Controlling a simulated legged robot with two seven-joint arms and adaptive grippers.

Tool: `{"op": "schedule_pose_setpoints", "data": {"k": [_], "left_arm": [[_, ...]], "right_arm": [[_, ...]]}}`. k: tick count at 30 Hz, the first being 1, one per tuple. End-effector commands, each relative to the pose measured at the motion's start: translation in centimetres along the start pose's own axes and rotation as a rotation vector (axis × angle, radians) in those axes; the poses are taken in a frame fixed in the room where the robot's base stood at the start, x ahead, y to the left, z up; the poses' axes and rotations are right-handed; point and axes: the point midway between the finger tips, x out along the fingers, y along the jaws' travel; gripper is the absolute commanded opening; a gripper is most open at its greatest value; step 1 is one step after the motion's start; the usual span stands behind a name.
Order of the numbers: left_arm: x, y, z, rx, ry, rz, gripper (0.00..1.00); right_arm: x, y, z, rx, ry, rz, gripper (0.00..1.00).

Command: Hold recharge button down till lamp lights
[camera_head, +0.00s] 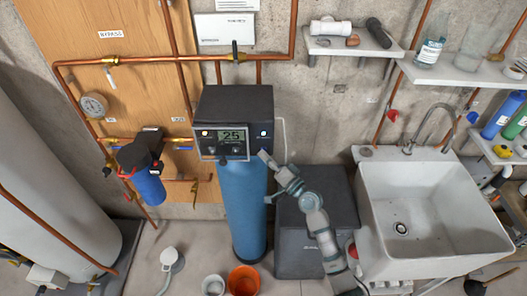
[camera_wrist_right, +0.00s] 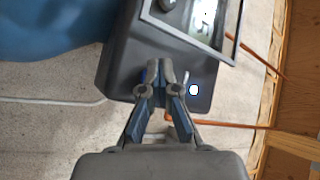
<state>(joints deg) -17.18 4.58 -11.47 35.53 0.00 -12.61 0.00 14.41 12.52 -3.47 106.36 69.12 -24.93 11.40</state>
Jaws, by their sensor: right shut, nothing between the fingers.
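The softener's dark control head (camera_head: 235,105) sits on top of a blue tank (camera_head: 245,205). Its front has a display (camera_head: 232,135) reading about 2.5. A small pale-yellow spot (camera_head: 205,133) is left of the display and a bright white spot (camera_head: 263,133) is right of it. The white spot also shows in the wrist view (camera_wrist_right: 194,90). My right gripper (camera_head: 264,155) is shut and empty, its tips at the lower right of the control head's front. Whether the tips touch it I cannot tell. No recharge button is clearly visible; the fingers may cover it. My left gripper is out of view.
A dark bin (camera_head: 305,243) stands right of the tank, under my right arm. A white sink (camera_head: 430,215) is farther right. A blue filter (camera_head: 148,185) with copper pipes is on the left. An orange bucket (camera_head: 243,281) stands on the floor in front.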

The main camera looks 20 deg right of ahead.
Motion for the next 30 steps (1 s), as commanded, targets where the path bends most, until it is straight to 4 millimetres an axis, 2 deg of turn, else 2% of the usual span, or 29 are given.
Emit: {"op": "schedule_pose_setpoints", "data": {"k": [30], "left_arm": [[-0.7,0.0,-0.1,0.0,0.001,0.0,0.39]], "right_arm": [[-1.3,-0.9,0.9,0.0,0.0,0.0,0.0]]}}
